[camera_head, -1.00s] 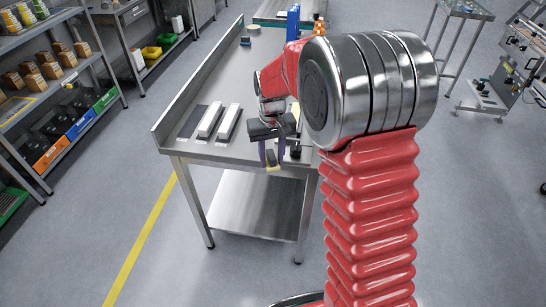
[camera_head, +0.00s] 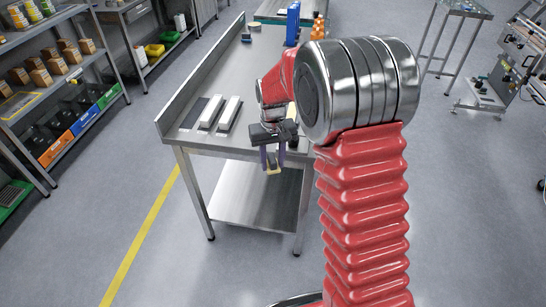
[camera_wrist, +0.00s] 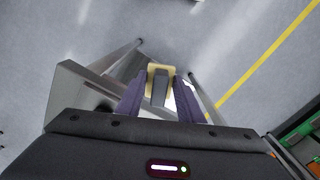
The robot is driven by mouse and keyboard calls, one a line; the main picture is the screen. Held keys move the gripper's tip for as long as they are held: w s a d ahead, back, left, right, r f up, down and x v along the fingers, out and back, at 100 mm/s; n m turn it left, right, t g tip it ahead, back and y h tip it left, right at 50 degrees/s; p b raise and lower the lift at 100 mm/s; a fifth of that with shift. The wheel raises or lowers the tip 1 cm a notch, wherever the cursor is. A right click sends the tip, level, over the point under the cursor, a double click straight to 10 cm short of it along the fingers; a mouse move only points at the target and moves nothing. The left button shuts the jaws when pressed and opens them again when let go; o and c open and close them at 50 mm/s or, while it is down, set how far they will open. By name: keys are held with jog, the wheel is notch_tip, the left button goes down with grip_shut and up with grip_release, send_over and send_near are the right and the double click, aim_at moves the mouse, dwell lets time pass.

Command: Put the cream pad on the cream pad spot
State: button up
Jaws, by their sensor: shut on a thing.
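The cream pad (camera_wrist: 159,70) shows in the wrist view between the two purple fingers, with a dark grey block-like part in front of it. My gripper (camera_wrist: 159,90) is shut on it. In the head view my gripper (camera_head: 272,168) points down at the front edge of the steel table, and the cream pad (camera_head: 273,171) is a small yellowish patch at the fingertips. Two white bars (camera_head: 229,113) lie on the table to the left, beside a dark flat strip (camera_head: 194,112). I cannot make out the cream pad spot.
The steel table (camera_head: 232,70) has a raised left edge and a lower shelf (camera_head: 252,197). A blue object (camera_head: 293,24) and orange cones (camera_head: 318,28) stand at its far end. Shelves with bins (camera_head: 50,150) stand at the left. The floor in front is clear.

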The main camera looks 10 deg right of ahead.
jog(key=s+d+f, duration=0.1)
jog(key=s+f, duration=0.4)
jog(key=f, duration=0.7)
jog(key=shift+s, duration=0.15)
